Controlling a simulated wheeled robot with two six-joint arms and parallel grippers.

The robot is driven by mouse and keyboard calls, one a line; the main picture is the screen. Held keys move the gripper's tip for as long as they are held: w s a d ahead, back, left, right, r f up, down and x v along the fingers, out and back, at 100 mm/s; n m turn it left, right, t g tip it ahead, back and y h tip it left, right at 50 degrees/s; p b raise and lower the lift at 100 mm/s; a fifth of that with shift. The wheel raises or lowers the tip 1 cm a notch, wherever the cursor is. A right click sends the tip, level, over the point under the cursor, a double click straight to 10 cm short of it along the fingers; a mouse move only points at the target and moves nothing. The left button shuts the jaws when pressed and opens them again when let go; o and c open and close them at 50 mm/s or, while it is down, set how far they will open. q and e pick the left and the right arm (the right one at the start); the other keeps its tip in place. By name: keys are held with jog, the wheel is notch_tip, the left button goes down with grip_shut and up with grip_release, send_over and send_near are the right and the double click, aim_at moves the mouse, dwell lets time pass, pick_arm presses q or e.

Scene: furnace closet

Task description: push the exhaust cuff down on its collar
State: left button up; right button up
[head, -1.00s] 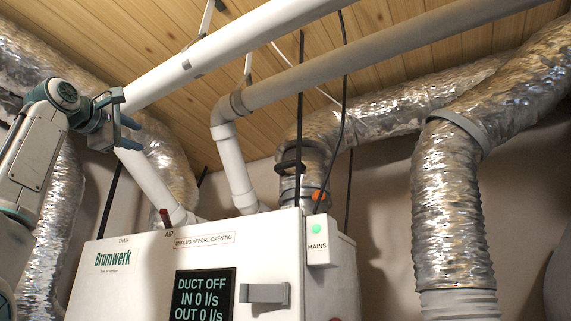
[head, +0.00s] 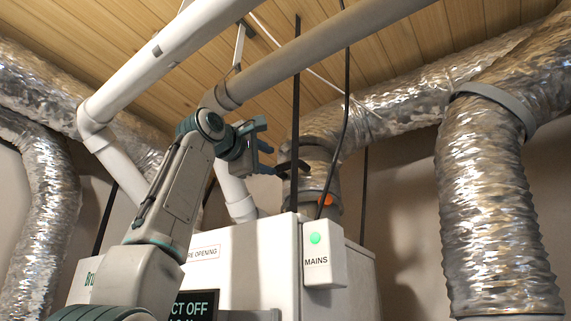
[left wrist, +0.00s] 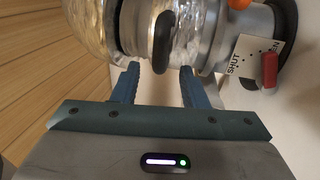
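The exhaust cuff (head: 318,146) is at the lower end of the foil duct behind the white unit, with a dark handle-like piece (head: 291,167) on its near side. That piece shows as a black rounded bar (left wrist: 162,42) in the left wrist view. The grey collar (left wrist: 203,35) is beside it there; I cannot tell how far the cuff sits on it. My left gripper (head: 268,158) is open and close to the cuff. In the left wrist view its two blue fingertips (left wrist: 157,75) are on either side of the bar, apart from each other. My right gripper is not in view.
A red lever (left wrist: 270,68) with a SHUT plate (left wrist: 246,54) and an orange knob (head: 325,198) are near the collar. The MAINS box (head: 323,265) stands at the unit's corner. Black cables (head: 346,100) hang close by. White pipes (head: 150,60) run overhead.

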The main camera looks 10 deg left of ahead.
aim_at(284, 165)
pick_arm(q)
jog(key=p+x, duration=0.1)
jog(key=x, duration=0.1)
jog(key=p+x, duration=0.2)
jog(key=x, duration=0.1)
jog(key=p+x, duration=0.1)
jog(key=x, duration=0.2)
jog(key=shift+d+f, duration=0.15)
jog(key=shift+d, duration=0.25)
jog(key=shift+a, duration=0.1)
jog(key=shift+s+a, duration=0.15)
jog(key=shift+s, duration=0.4)
jog(key=shift+w, duration=0.15)
jog(key=c, duration=0.6)
grip_shut()
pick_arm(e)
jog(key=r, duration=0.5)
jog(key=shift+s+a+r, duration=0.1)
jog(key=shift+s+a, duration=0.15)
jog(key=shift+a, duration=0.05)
